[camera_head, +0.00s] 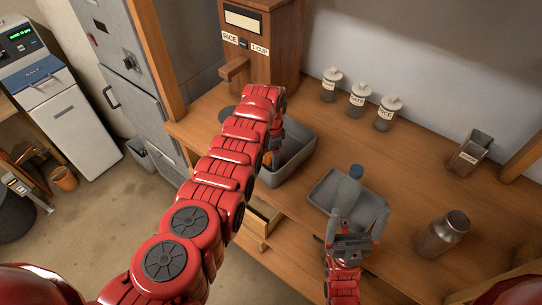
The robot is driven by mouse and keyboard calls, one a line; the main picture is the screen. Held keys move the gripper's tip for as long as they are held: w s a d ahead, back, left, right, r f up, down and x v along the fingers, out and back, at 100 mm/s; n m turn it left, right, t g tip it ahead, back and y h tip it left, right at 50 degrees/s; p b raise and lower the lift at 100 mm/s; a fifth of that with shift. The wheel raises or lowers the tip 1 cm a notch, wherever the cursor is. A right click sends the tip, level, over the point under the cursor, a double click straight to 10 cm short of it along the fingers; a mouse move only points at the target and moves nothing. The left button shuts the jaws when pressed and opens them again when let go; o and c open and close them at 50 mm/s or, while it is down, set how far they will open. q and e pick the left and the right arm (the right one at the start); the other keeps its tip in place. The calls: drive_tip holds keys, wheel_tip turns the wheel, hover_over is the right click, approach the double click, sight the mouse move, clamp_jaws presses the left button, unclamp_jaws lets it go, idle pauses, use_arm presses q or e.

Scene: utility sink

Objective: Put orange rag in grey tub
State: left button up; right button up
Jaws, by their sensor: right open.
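The grey tub (301,158) stands on the wooden counter, partly covered by my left arm. A small patch of orange, likely the orange rag (268,159), shows inside the tub's outline, just below my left gripper (277,140). Most of the rag is hidden by the arm. The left gripper is over the tub, and its fingers are mostly hidden, so I cannot tell whether it holds the rag. My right gripper (352,224) is open, with its fingers apart, at the front of a grey tray.
The grey tray (377,208) holds a clear bottle with a blue cap (350,185), close to my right gripper. Several labelled jars (358,98) line the wall. A wooden rice dispenser (262,40) stands behind the tub.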

use_arm(q)
drive_tip(key=shift+o, duration=1.1)
drive_tip(key=shift+s+f, duration=0.15)
drive_tip(key=shift+f, duration=0.05)
drive_tip(key=shift+o, duration=0.6)
drive_tip(key=shift+f, duration=0.1)
drive_tip(key=shift+r+p, duration=0.25)
drive_tip(key=shift+p, duration=0.1)
drive_tip(key=shift+r, duration=0.45)
drive_tip(key=r+b, duration=0.1)
drive_tip(key=r, duration=0.1)
drive_tip(key=r+b, duration=0.1)
drive_tip(key=r, duration=0.2)
drive_tip(key=r+b, duration=0.1)
drive_tip(key=r, duration=0.1)
drive_tip(key=shift+w+r, duration=0.25)
drive_tip(key=shift+r, duration=0.1)
wheel_tip(320, 180, up, 4)
drive_tip(key=shift+s+f+p, duration=0.1)
drive_tip(key=shift+p, duration=0.9)
